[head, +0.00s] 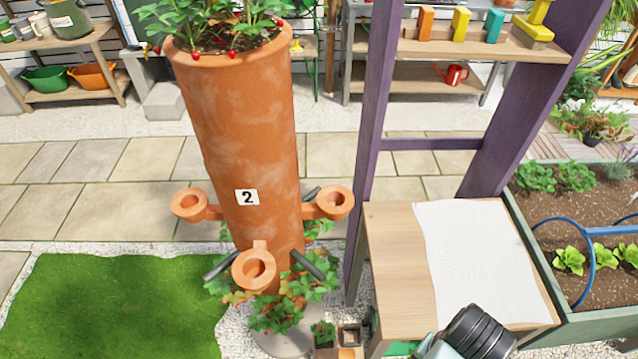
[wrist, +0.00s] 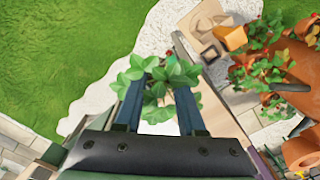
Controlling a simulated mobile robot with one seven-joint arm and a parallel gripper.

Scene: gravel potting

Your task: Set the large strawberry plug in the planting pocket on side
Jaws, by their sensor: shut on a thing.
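My gripper (wrist: 160,88) is shut on the large strawberry plug (wrist: 178,73) in the wrist view. Its green leaves spread between and beyond the two dark fingers, with a small red berry at the tip; its root part is hidden. The gripper is out of the head view. The tall terracotta tower (head: 240,130) carries a label "2". Three ring-shaped planting pockets stick out from it: left (head: 180,206), right (head: 346,203) and front (head: 243,272). They look empty. The tower also shows at the right of the wrist view (wrist: 296,68), apart from the plug.
A wooden table (head: 395,250) with a white cloth (head: 470,245) stands right of the tower. A purple post (head: 372,130) rises between them. Dark tubes (head: 307,265) and leafy plants surround the tower's base. Small pots (head: 349,335) stand below. Grass (head: 110,305) lies left.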

